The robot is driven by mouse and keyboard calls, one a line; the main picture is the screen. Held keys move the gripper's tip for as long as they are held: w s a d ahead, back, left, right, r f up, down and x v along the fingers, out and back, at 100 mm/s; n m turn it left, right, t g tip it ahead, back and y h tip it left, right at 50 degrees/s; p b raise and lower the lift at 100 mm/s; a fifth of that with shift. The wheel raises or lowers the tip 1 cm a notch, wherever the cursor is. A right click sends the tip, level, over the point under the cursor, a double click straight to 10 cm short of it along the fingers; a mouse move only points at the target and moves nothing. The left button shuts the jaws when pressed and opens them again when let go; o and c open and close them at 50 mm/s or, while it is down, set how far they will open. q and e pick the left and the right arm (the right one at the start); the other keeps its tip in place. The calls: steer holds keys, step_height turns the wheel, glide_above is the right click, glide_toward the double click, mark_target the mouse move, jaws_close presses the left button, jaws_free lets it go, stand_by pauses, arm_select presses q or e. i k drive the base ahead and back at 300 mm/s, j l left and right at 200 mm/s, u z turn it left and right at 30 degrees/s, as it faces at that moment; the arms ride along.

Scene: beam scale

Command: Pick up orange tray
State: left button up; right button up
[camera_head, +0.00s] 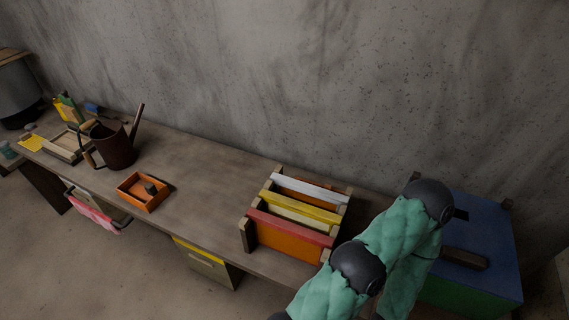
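The orange tray (131,199) is a small, shallow, open box. It sits on the wooden workbench (205,180) near its front edge, left of the middle of the camera_head view. A small dark grey object (151,188) lies inside it, toward the right side. The tray stands apart from the things around it, and no gripper is near it. Neither of my grippers shows. Only green-sleeved arm links of mine with black joints show at the lower right, well away from the tray.
A brown watering can (113,149) stands behind and left of the tray. A wooden rack (247,235) with coloured frames stands on the bench to the right. A blue-topped box (487,232) is at far right. The bench between tray and rack is clear. A concrete wall runs behind.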

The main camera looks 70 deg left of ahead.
mark_target(143, 191)
steer(key=u, duration=3.75)
steer(key=i+j, duration=0.35)
